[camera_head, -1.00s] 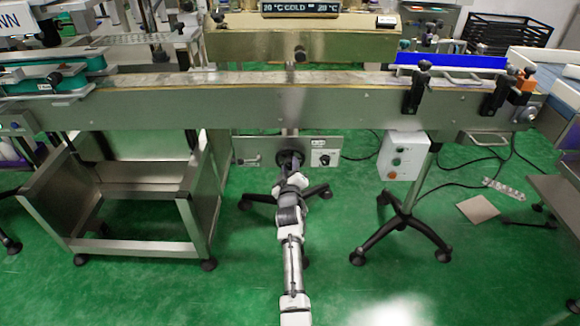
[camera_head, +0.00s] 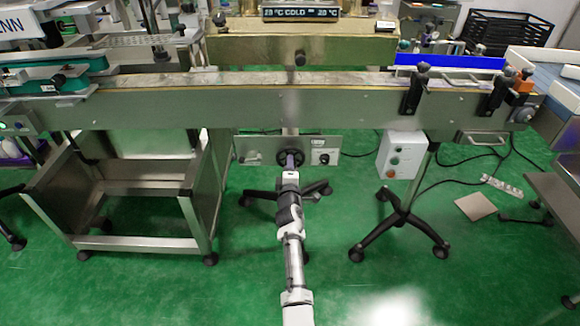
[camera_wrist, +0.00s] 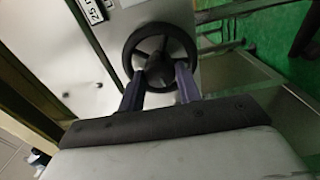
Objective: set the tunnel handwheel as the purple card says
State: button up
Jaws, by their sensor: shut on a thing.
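The tunnel handwheel (camera_head: 283,157) is a dark spoked wheel on a grey metal panel under the conveyor. The wrist view shows its black rim, spokes and hub (camera_wrist: 158,58) close up. My gripper (camera_head: 290,160) is at the wheel, partly covering it in the head view. In the wrist view the two fingers of my gripper (camera_wrist: 160,82) reach the near side of the wheel, one each side of the hub, and are shut on it. A dark display (camera_head: 300,13) above the tunnel reads something like "23 °C COLD"; its small digits are uncertain. I cannot make out a purple card.
A small dark knob (camera_head: 324,158) sits right of the wheel on the same panel. A grey control box (camera_head: 402,155) on a wheeled stand is further right. A steel cart (camera_head: 135,205) stands left. The conveyor (camera_head: 330,105) spans above. Green floor (camera_head: 225,285) is open in front.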

jog(key=shift+n, duration=0.3)
jog(key=o, duration=1)
jog(key=shift+c, duration=0.2)
jog(key=s+p, duration=0.7)
jog(key=s, duration=0.6)
jog(key=shift+s+p, duration=0.35)
jog(key=shift+s, duration=0.05)
